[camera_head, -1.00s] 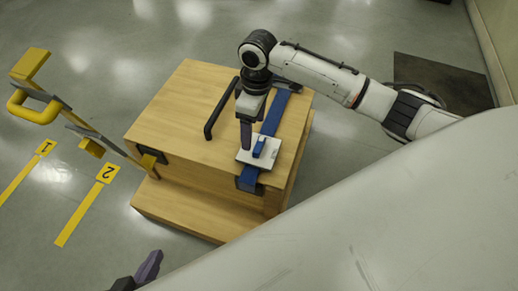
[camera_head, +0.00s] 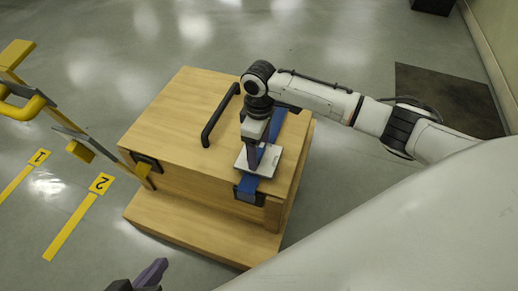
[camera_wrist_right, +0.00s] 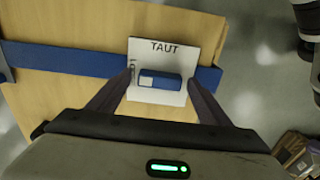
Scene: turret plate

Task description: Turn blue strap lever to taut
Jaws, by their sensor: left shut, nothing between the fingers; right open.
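The blue strap lever (camera_wrist_right: 160,82) lies crosswise on a white plate (camera_wrist_right: 165,97) in the right wrist view, with a pale patch at its left end. "TAUT" is printed at the plate's top edge; a partly hidden label starting "LO" runs along its left edge. My open right gripper (camera_wrist_right: 159,78) has one finger on each side of the lever; whether they touch it I cannot tell. In the head view, the right gripper's fingers cover most of the lever on the plate (camera_head: 242,162). My left gripper (camera_head: 146,276) is shut and empty at the bottom edge.
The blue strap (camera_head: 248,184) crosses the wooden crate (camera_head: 180,105), which has a black handle (camera_head: 219,113) beside my right wrist. A yellow-handled cart frame (camera_head: 22,100) stands left. Yellow floor markers 1 (camera_head: 38,158) and 2 (camera_head: 100,185) lie near it.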

